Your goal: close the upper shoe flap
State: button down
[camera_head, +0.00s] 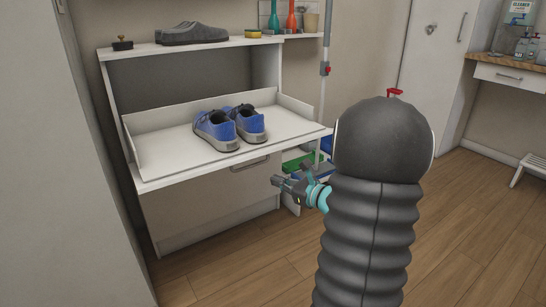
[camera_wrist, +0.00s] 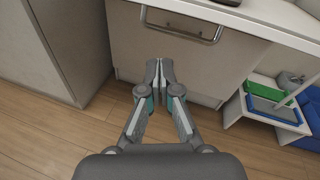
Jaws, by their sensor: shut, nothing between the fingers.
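The upper shoe flap (camera_head: 165,144) is folded down and open, lying roughly level like a shelf at the front of the white shoe cabinet. A pair of blue shoes (camera_head: 230,125) with grey soles rests on it. My gripper (camera_head: 281,183) is in front of the cabinet, to the right and a little below the flap's front edge. In the wrist view my gripper (camera_wrist: 159,77) is shut and empty, with the lower front panel (camera_wrist: 135,44) and its metal handle (camera_wrist: 182,26) beyond the fingertips. A strip of the flap's edge (camera_wrist: 262,24) shows at the top right.
Grey shoes (camera_head: 192,33) and a small black object (camera_head: 122,44) stand on the cabinet top. A low white rack (camera_wrist: 254,130) with green and blue items is to the right. A tall pale panel (camera_wrist: 52,50) stands left.

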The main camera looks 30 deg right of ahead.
jog(key=d+f+m+t+h, duration=0.25)
jog(key=d+m+h, duration=0.2)
jog(key=d, duration=0.45)
jog(key=w+r+p, duration=0.1)
jog(key=w+r, duration=0.2)
jog(key=w, duration=0.7)
jog(key=shift+w+r+g, duration=0.15)
jog(key=shift+g, duration=0.2)
jog(key=shift+m, duration=0.25)
